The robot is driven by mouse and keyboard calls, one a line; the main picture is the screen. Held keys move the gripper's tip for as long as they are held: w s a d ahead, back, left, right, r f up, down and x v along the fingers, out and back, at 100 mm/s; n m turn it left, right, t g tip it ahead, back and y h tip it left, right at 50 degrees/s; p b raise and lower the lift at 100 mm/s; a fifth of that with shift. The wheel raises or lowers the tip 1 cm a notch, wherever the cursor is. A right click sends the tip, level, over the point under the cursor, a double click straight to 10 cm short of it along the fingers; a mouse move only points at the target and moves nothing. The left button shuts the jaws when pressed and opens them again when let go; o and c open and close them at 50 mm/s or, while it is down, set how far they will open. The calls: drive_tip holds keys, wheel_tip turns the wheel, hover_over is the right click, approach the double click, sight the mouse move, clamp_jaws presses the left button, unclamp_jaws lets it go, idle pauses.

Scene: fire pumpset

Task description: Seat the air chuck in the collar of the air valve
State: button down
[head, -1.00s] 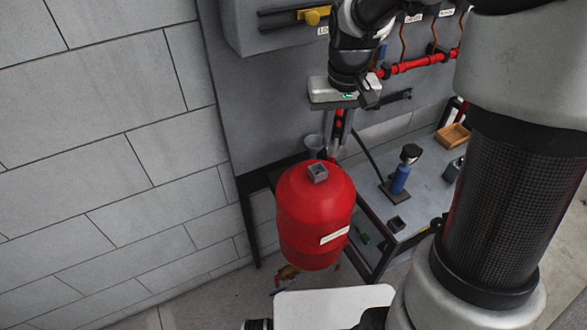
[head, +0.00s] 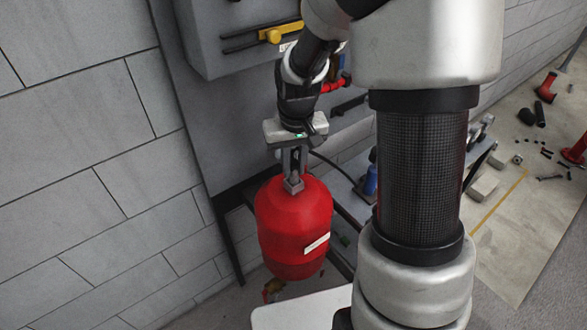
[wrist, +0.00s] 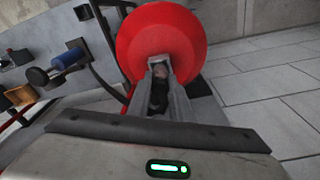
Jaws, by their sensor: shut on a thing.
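The red vessel (head: 293,225) stands with a small grey square collar (head: 293,186) on its top. In the wrist view the collar (wrist: 160,62) lies at the far end of my fingers, in front of the red dome (wrist: 185,30). My gripper (head: 293,172) points down over the collar, its fingertips at or just above it. The fingers are shut on the dark air chuck (wrist: 158,97), which shows between them in the wrist view. The air valve inside the collar is hidden, and I cannot tell whether the chuck is inside the collar.
A black hose (wrist: 103,75) runs beside the vessel. A bench with a blue-bodied tool (head: 370,182) stands to the right, partly behind my arm. A grey wall panel with a yellow handle (head: 272,36) is behind. Block wall is at left.

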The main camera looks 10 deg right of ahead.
drive_tip(key=shift+f, duration=0.65)
drive_tip(key=shift+f, duration=0.1)
drive_tip(key=shift+f, duration=0.15)
drive_tip(key=c, duration=1.6)
unclamp_jaws()
